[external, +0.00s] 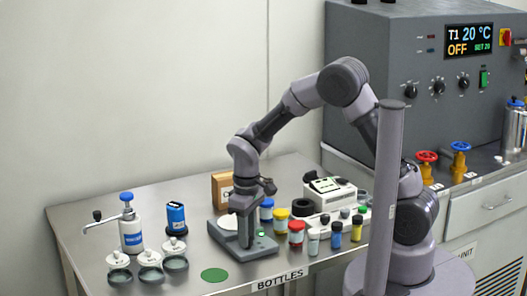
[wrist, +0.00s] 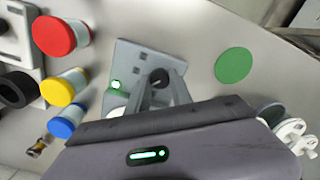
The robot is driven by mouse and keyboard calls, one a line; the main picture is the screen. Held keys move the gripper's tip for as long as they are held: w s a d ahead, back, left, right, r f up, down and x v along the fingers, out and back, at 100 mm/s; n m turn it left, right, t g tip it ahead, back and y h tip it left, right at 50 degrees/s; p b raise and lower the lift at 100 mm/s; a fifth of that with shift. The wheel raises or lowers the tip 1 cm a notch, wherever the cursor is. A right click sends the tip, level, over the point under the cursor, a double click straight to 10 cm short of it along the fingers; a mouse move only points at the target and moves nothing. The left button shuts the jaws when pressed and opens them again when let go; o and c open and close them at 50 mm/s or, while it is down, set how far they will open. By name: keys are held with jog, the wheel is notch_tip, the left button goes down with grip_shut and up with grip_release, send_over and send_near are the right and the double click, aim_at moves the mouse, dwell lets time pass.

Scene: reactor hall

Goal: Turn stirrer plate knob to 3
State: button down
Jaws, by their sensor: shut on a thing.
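The stirrer plate (external: 222,236) is a grey box with a round white top on the steel bench. In the wrist view its grey body (wrist: 133,55) shows with a lit green spot beside the knob. My gripper (external: 246,243) points straight down over the plate's front part. In the wrist view my gripper (wrist: 161,80) is shut on the dark round knob (wrist: 159,76), with a finger on each side. The fingers hide the knob in the external view. No scale numbers or pointer are readable, so I cannot tell its setting.
Bottles with red (external: 296,226), yellow (external: 280,213) and blue lids stand close to the right of the plate. A green disc (external: 214,275) lies at the front left.

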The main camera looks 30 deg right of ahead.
jog(key=m, duration=0.3)
jog(key=shift+m, duration=0.4)
jog(key=m, duration=0.3)
jog(key=shift+m+b, duration=0.3)
jog(key=shift+b, duration=0.05)
jog(key=m, duration=0.4)
jog(key=shift+b, duration=0.4)
jog(key=shift+m+b, duration=0.4)
jog(key=shift+m, duration=1.4)
jog(key=c, duration=1.1)
grip_release()
jog(key=shift+c, duration=0.2)
